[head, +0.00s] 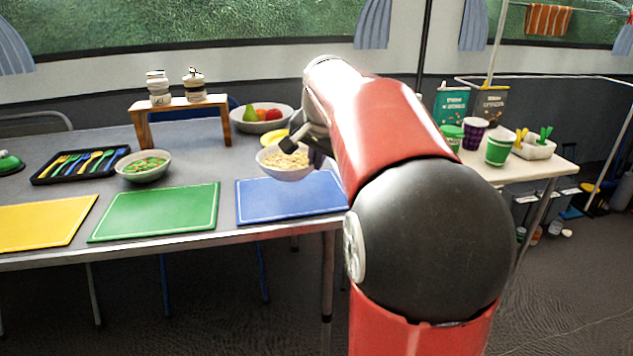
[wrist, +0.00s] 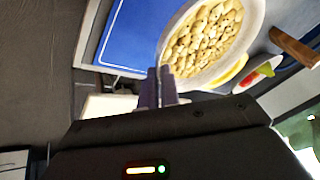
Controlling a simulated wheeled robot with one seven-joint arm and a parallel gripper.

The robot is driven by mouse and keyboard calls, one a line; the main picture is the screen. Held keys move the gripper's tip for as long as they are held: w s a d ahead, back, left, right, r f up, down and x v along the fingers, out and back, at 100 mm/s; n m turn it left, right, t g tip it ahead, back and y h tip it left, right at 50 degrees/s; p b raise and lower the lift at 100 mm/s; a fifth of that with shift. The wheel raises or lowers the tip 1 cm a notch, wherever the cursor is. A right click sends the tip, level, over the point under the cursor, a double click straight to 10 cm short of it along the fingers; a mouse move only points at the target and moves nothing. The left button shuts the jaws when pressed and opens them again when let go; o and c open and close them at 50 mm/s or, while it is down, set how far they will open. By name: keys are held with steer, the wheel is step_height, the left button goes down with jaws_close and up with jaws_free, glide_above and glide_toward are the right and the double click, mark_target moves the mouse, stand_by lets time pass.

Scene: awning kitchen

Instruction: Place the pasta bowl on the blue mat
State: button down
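The pasta bowl (head: 284,173) is white and filled with pale pasta. In the head view it is at the back edge of the blue mat (head: 285,205), whose surface is bare. I cannot tell whether the bowl is lifted off the table. My gripper (head: 317,156) is at the bowl's right side, partly hidden by my arm. In the wrist view the fingers of my gripper (wrist: 161,72) are close together with the near rim of the pasta bowl (wrist: 247,37) at their tips, and appear shut on it. The blue mat (wrist: 143,30) lies beside the bowl there.
A green mat (head: 155,210) and a yellow mat (head: 45,222) lie to the left. A bowl of green food (head: 143,172), a cutlery tray (head: 80,165), a small wooden stand (head: 180,105) and a fruit bowl (head: 262,122) stand behind. A side table (head: 545,168) holds cups at right.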

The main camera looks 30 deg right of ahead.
steer(key=shift+f, duration=2.45)
steer(key=shift+f+b, duration=0.2)
steer(key=shift+b, duration=0.2)
steer(key=c, duration=1.6)
jaws_free()
